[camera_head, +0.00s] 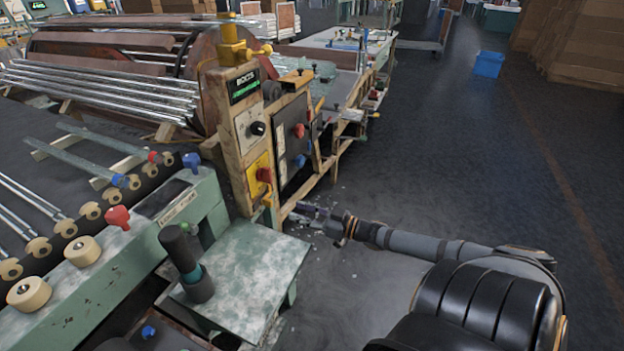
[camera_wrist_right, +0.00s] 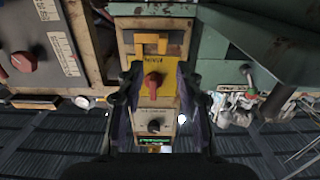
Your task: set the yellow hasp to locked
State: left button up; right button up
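The yellow hasp, as I take it, is a flat yellow bracket (camera_wrist_right: 150,43) at the top of the right wrist view, on the worn cream panel. Just below it in that view is a yellow plate (camera_wrist_right: 173,70) with a red rotary knob (camera_wrist_right: 152,84). In the head view the red knob (camera_head: 264,175) sits low on the upright control box. My right gripper (camera_head: 312,212) is in front of and below the box. Its fingers (camera_wrist_right: 154,92) are spread and empty, framing the red knob in the wrist view, with no contact visible. My left gripper is out of view.
A black knob (camera_head: 257,129) and a green display (camera_head: 244,87) are above on the box. A green bench (camera_head: 245,275) stands close by, with a dark cylinder (camera_head: 182,255). Glass rods lie at left. The floor (camera_head: 450,170) to the right is open.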

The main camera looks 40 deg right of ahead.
jog(key=shift+v, duration=1.8)
